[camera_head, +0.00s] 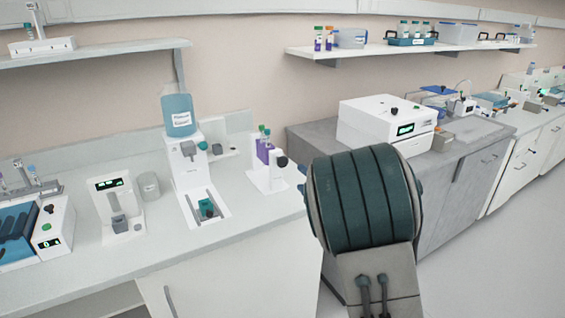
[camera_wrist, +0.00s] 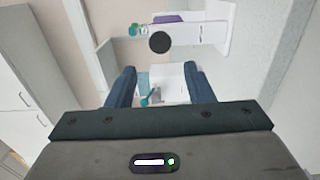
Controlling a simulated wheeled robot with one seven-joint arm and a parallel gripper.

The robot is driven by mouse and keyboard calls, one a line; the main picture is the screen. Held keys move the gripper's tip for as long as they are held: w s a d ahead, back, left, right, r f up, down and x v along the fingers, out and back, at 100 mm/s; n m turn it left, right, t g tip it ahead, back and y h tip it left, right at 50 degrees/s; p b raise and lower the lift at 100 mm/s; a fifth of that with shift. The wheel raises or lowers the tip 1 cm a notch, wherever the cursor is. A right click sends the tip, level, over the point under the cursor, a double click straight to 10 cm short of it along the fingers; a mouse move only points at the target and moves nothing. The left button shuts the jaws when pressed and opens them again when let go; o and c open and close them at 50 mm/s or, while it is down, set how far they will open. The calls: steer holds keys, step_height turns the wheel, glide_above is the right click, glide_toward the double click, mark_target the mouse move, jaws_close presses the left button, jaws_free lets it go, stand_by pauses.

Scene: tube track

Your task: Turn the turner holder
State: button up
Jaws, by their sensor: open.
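The turner holder (camera_head: 266,178) is a white stand on the bench, with a round black knob (camera_head: 282,161) on its right side. It carries purple and green-capped tubes (camera_head: 263,148). In the wrist view the holder (camera_wrist: 205,33) appears turned over at the top, with its black knob (camera_wrist: 160,42) facing me and a purple tube (camera_wrist: 168,18) behind it. My gripper (camera_wrist: 156,72) is open and empty. Its two dark blue fingers are spread, and the knob appears just beyond their tips, apart from them.
A white dispenser (camera_head: 188,160) with a blue bottle (camera_head: 179,115) stands left of the holder. Further left are a small white device (camera_head: 118,205) and a clear beaker (camera_head: 148,186). A white machine (camera_head: 385,120) sits on the grey counter to the right. The bench's front edge is near my arm.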

mark_target(283, 163)
steer(key=p+x, duration=0.2)
steer(key=x, duration=1)
steer(key=shift+a, duration=0.1)
steer(key=c, duration=0.8)
